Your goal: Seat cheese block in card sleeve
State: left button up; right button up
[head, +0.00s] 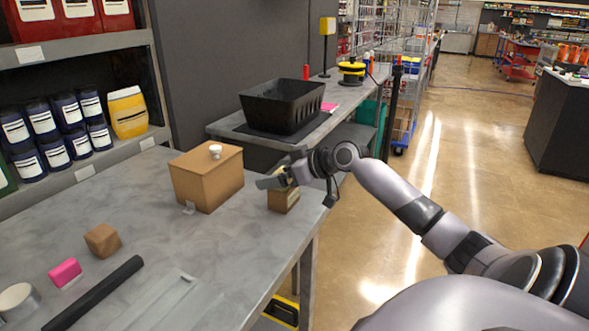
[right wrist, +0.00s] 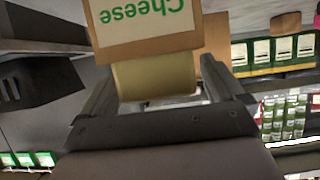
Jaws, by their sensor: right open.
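The card sleeve (head: 283,200) is a small brown box standing near the right edge of the grey table. In the right wrist view the sleeve (right wrist: 150,46) shows a white label with green "Cheese" lettering, upside down. The pale yellow cheese block (right wrist: 155,80) sticks out of the sleeve's open end, partly inside it; how deep it sits is hidden. My right gripper (head: 276,180) is at the top of the sleeve. Its open fingers (right wrist: 160,88) stand on either side of the cheese block, with a gap visible. My left gripper is not in view.
A larger brown box (head: 207,178) with a white knob stands left of the sleeve. A small brown block (head: 102,240), pink block (head: 65,273) and black bar (head: 95,293) lie nearer on the table (head: 150,210). A black crate (head: 282,105) stands on the bench behind.

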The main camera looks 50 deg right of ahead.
jog(key=b+v, duration=0.1)
jog(key=v, duration=1.1)
dwell(0.6)
